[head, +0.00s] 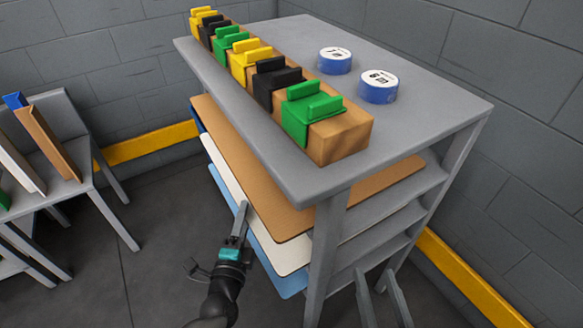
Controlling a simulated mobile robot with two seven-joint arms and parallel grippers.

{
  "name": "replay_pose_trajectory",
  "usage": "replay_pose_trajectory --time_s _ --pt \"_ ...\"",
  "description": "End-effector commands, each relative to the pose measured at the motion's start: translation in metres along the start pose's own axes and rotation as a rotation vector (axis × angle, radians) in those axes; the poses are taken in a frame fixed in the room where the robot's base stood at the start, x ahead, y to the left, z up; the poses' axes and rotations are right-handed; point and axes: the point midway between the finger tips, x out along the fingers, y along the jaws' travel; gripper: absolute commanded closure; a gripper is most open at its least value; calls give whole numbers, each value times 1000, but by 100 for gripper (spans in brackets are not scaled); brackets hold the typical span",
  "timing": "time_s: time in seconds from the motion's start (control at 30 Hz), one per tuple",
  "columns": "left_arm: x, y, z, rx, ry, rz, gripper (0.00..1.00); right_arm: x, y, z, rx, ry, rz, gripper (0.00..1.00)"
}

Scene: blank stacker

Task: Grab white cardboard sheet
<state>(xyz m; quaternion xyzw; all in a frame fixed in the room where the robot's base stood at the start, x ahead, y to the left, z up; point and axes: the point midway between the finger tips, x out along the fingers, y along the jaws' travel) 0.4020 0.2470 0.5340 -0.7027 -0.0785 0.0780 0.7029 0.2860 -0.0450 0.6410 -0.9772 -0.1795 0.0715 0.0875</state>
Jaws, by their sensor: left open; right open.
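The white cardboard sheet (283,257) lies on a shelf of the grey rack, below a brown sheet (255,185) and above a blue sheet (284,284). Its left edge and front corner stick out; the rest is hidden. My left gripper (241,206) is open, seen edge-on, with its fingers overlapping the white sheet's left edge in the picture. I cannot tell whether they touch it or straddle it. My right gripper (376,272) is open and empty at the bottom, by the rack's front right side, with two grey fingers apart.
The rack's top (420,105) carries a wooden block (340,137) with yellow, green and black clips, and two blue tape rolls (378,87) (335,61). A rack leg (326,255) stands between my grippers. Another stand (70,190) is at the left. The floor (165,245) between is clear.

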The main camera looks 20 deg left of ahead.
Motion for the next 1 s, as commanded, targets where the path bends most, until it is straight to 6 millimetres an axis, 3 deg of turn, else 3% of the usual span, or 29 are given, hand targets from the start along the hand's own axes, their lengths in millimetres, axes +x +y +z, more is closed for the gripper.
replay_pose_trajectory --time_s 0.13,0.43,0.83,1.0 --pt "10 0 0 -1 0 0 55 -2 -3 -1 10 41 -7 50" --pt "12 0 0 -1 1 2 55 -3 -4 -3 13 53 -8 50" --pt "12 0 0 -1 1 1 100 -3 -4 -3 12 52 -8 50" --pt "12 0 0 -1 1 2 100 -3 -4 -3 12 51 -8 50"
